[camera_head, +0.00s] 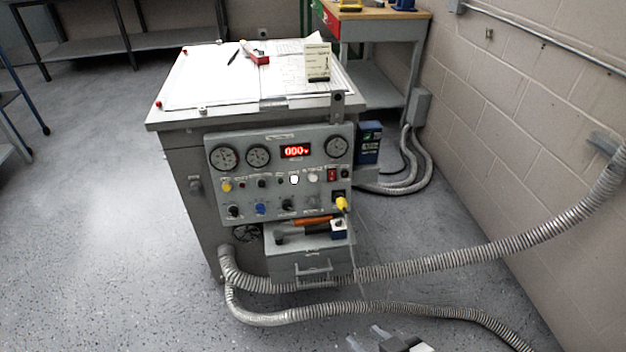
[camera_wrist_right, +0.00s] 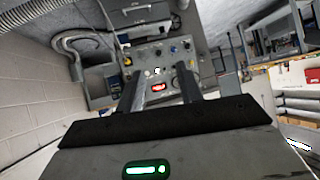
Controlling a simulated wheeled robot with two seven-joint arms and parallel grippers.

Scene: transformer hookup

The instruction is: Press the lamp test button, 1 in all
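The grey control panel (camera_head: 280,175) is on the front of the cabinet, with gauges, a red digital display (camera_head: 296,151), lamps, buttons and knobs. A bright white round button or lamp (camera_head: 294,180) and a paler white one (camera_head: 312,178) sit in the middle row. The labels are too small to read, so I cannot tell which is the lamp test button. My right gripper (camera_head: 368,339) is at the bottom edge, apart from the panel, open and empty. In the right wrist view, its fingers (camera_wrist_right: 158,70) are spread, with the panel (camera_wrist_right: 145,58) upside down beyond them. My left gripper is out of view.
A drawer box (camera_head: 310,262) with tools on top stands below the panel. Ribbed conduits (camera_head: 430,262) cross from the cabinet to the right wall. A yellow plug (camera_head: 341,204) sticks out at the panel's lower right. The floor at left is clear.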

